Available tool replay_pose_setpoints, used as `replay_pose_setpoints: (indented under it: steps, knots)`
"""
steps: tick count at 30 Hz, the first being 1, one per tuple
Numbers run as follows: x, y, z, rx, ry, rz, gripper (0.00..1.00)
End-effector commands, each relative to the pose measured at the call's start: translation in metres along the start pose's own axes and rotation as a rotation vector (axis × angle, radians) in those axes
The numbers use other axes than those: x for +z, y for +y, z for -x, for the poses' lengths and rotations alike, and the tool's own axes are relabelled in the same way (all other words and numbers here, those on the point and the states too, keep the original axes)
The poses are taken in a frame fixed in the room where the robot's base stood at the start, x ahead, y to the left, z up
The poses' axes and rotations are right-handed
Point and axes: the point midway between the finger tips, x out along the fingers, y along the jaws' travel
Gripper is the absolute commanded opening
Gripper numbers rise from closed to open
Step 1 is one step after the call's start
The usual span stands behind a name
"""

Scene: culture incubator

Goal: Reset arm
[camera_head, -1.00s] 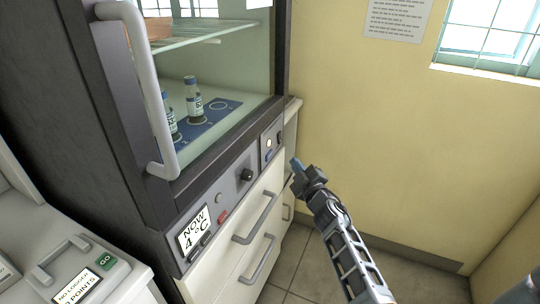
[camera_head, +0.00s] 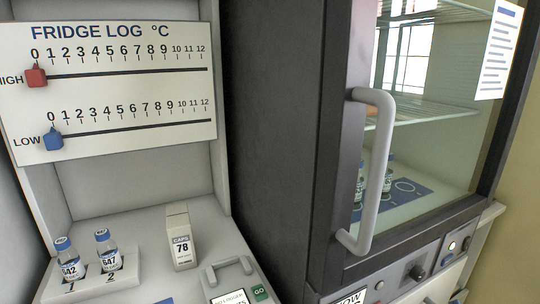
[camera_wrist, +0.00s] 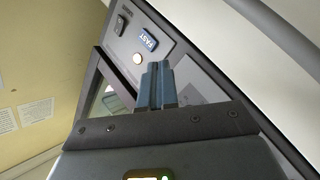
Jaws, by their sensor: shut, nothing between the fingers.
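My gripper (camera_wrist: 156,86) shows in the wrist view with its two blue fingers together and nothing between them. Beyond it is the fridge control panel (camera_wrist: 170,45), with a blue FAST switch (camera_wrist: 148,39), a dark switch and a lit round button. The fingers appear in front of the panel; I cannot tell whether they touch it. My arm and gripper are out of the head view. The fridge (camera_head: 335,200) stands at the right there, its glass door closed behind a grey handle (camera_head: 372,165).
Left of the fridge, a FRIDGE LOG board (camera_head: 115,95) has a red HIGH slider (camera_head: 36,76) and a blue LOW slider (camera_head: 52,139), both near 0. Below are two vials (camera_head: 68,258) in a numbered holder (camera_head: 95,285), a small box (camera_head: 179,238) and a GO logger (camera_head: 237,282).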

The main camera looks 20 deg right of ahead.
Motion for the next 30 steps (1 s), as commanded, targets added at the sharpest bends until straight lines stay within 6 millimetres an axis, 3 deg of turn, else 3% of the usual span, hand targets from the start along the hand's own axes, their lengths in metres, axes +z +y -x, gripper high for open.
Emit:
replay_pose_setpoints:
  steps: [1, 6, 12, 17, 21, 25, 30]
  knots:
    - [-0.011, -0.020, 0.026, -0.040, 0.012, -0.034, 0.00]
    - [-0.046, -0.058, 0.105, -0.149, 0.042, -0.155, 0.00]
    - [-0.085, -0.075, 0.196, -0.286, 0.056, -0.293, 0.00]
    - [-0.113, -0.069, 0.263, -0.398, 0.049, -0.397, 0.00]
    - [-0.137, -0.053, 0.314, -0.498, 0.028, -0.484, 0.00]
    - [-0.157, -0.032, 0.352, -0.585, 0.000, -0.553, 0.00]
    - [-0.176, -0.008, 0.380, -0.664, -0.036, -0.616, 0.00]
